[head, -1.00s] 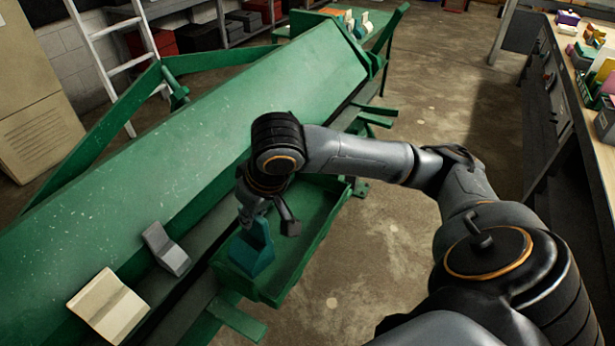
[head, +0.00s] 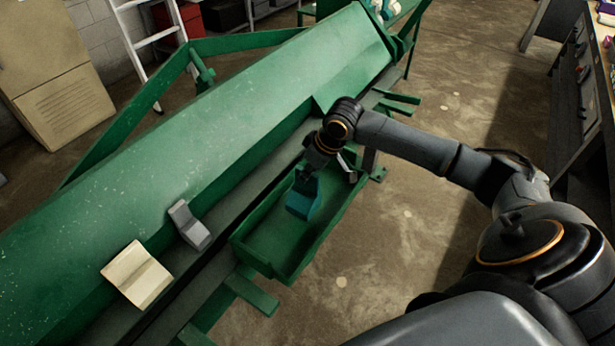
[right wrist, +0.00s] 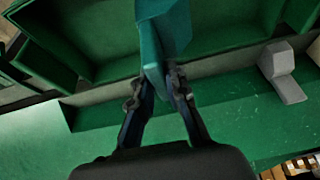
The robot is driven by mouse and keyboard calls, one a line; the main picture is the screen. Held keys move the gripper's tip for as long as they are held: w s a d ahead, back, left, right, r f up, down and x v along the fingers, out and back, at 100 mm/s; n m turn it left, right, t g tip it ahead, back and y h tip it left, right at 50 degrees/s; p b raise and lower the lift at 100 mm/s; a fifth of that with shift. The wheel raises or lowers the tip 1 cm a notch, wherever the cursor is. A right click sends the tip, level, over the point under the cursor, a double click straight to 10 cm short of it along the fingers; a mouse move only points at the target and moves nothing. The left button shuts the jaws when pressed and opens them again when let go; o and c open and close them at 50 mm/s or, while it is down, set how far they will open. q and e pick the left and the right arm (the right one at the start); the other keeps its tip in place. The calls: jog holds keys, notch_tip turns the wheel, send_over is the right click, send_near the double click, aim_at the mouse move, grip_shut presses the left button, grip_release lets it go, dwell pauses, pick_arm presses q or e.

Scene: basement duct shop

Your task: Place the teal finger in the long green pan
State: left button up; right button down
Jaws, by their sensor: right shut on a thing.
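The teal finger (head: 303,196) is a small angled block at the long green pan (head: 277,262), a shallow tray fixed along the front of the green machine. My right gripper (head: 312,172) is shut on the upper end of the teal finger, which hangs down over the pan's inside. Whether its lower end touches the pan floor I cannot tell. In the right wrist view the fingertips (right wrist: 158,90) pinch the teal finger (right wrist: 163,35), with the pan (right wrist: 95,40) behind it. My left gripper is not in view.
A grey finger (head: 189,225) and a cream block (head: 137,275) sit on the machine's ledge left of the pan. The large green machine (head: 200,135) fills the left side. A workbench (head: 585,110) stands at the right, with open concrete floor between.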

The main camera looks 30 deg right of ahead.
jog(key=shift+w+d+f, duration=0.15)
jog(key=shift+w+f, duration=0.3)
notch_tip(320, 180, down, 3)
jog(key=shift+d+p, duration=0.1)
jog(key=shift+p, duration=0.85)
jog(key=shift+f, duration=0.2)
jog(key=c, duration=1.3)
grip_release()
jog(key=shift+f, duration=0.15)
jog(key=shift+c, duration=0.2)
jog(key=b+v, duration=0.2)
jog(key=v, duration=1)
